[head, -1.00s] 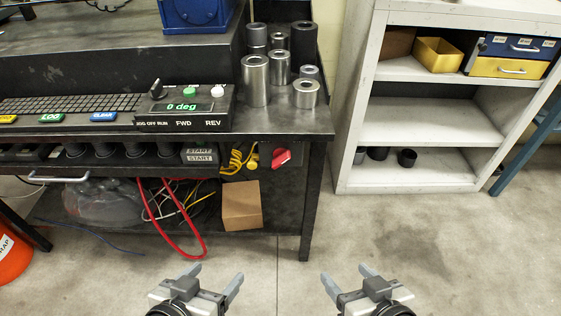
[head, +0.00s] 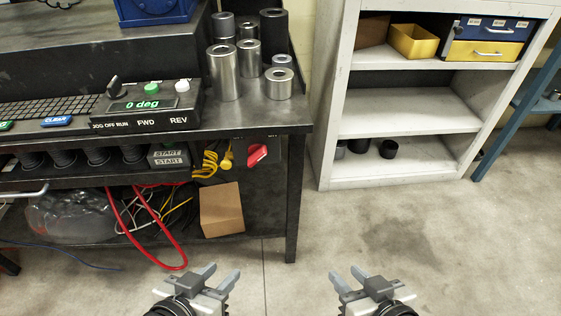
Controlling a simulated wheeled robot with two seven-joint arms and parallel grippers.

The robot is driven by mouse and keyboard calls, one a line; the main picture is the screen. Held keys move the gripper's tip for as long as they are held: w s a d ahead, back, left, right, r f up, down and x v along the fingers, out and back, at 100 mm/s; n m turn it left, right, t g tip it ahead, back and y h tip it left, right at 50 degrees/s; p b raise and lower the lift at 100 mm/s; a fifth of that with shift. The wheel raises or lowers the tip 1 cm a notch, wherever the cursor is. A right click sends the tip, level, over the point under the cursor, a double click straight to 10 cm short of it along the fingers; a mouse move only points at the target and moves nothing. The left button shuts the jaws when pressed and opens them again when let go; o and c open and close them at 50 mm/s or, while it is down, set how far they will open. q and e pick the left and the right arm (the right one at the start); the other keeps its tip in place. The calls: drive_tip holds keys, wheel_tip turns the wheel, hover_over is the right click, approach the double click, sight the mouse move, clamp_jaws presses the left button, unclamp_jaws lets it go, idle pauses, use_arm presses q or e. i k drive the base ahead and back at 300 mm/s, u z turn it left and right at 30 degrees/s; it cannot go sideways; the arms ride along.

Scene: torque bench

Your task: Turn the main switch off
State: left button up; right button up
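The main switch is most likely the red handle (head: 257,154) on a dark plate under the right end of the bench top. The handle sits tilted, its upper end toward the right. My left gripper (head: 220,277) is open and empty, low in the view, in front of the bench and below the red handle. My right gripper (head: 345,276) is open and empty, further right over bare floor. Neither gripper touches anything.
The bench (head: 290,125) carries a control box (head: 150,104) reading "0 deg" and several metal sockets (head: 225,72). A yellow cable (head: 210,164) hangs left of the red handle. A cardboard box (head: 221,209) sits on the lower shelf. A grey shelf unit (head: 420,122) stands right; the floor before it is clear.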

sight(257, 152)
drive_tip(key=z, duration=1.7)
drive_tip(key=k, duration=1.4)
drive_tip(key=u, duration=1.8)
drive_tip(key=i, duration=1)
drive_tip(key=z, duration=0.05)
